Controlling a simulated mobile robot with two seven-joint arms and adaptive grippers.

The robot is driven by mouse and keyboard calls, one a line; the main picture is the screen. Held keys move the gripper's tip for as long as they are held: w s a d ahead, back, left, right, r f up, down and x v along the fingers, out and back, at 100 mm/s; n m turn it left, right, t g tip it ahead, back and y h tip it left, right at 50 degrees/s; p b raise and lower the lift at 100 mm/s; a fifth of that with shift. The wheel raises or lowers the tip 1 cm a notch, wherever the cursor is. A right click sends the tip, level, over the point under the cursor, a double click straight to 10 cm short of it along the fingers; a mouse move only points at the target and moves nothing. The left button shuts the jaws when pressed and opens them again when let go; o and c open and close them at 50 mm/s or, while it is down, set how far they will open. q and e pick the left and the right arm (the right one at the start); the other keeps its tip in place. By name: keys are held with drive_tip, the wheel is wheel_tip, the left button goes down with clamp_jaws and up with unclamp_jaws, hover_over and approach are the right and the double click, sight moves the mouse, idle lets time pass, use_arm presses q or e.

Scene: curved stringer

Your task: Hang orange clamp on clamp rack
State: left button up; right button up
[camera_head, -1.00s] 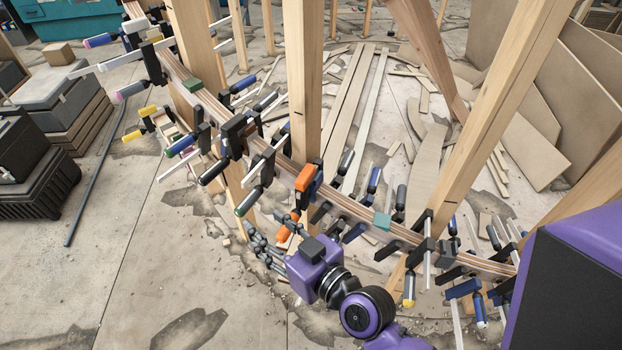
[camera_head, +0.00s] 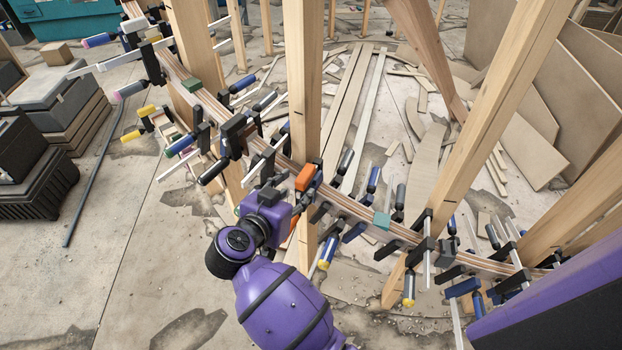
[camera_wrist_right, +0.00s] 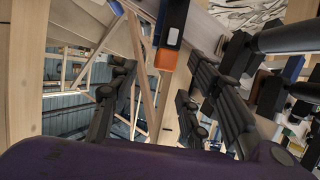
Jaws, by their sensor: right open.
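The orange clamp (camera_head: 306,177) sits on the curved stringer, just in front of the middle post. Its upper orange part shows clearly in the head view, and its lower part is mostly hidden behind my right gripper. I cannot make out a clamp rack with certainty. My left gripper is not in view.
Yellow-handled clamps (camera_head: 133,134) are at left. Open floor (camera_head: 140,260) lies at front left.

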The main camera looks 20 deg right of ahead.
sight(299, 183)
drive_tip(key=x, duration=0.7)
drive_tip(key=shift+w+a, duration=0.2)
drive_tip(key=shift+w, duration=0.2)
drive_tip(key=shift+c, duration=0.4)
clamp_jaws()
